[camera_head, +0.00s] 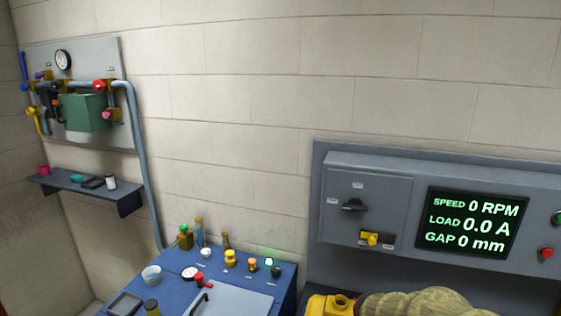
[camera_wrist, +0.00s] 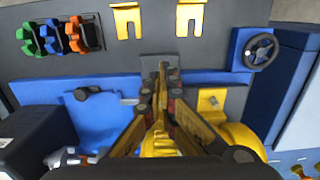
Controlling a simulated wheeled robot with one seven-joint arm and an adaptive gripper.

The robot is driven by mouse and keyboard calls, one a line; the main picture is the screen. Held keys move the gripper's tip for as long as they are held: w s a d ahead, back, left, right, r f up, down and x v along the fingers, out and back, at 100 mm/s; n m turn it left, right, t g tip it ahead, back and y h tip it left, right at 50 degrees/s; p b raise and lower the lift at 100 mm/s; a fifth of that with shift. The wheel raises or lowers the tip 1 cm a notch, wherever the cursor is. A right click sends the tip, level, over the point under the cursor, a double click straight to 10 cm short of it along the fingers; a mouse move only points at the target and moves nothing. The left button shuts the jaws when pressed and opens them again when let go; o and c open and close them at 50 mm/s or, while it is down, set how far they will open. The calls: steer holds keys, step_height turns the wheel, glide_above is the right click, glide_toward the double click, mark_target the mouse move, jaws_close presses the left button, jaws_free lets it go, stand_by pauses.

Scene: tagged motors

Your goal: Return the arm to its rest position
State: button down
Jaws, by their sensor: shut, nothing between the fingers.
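My gripper (camera_wrist: 162,98) shows in the wrist view, its two dark and yellowish fingers running up the middle and meeting at the tips. It is shut with nothing held. The fingertips point toward a grey bracket on a dark panel (camera_wrist: 220,50); whether they touch it I cannot tell. My gripper does not show in the head view, so the pose of the whole arm is hidden there.
The wrist view shows a blue handwheel unit (camera_wrist: 250,48), yellow hooks (camera_wrist: 128,20) and coloured clips (camera_wrist: 52,36). The head view shows a blue bench (camera_head: 285,284) with small items, a wall shelf (camera_head: 70,186), and a display (camera_head: 473,222) reading 0 RPM.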

stand_by(0.3)
steer(key=s+a+r+n+t+b, duration=0.1)
steer(key=s+r+n+t+b, duration=0.2)
steer(key=s+r, duration=1.4)
steer(key=shift+r+n+t+b, duration=0.3)
steer(key=shift+r+t+b, duration=0.4)
steer(key=shift+t+b, duration=1.05)
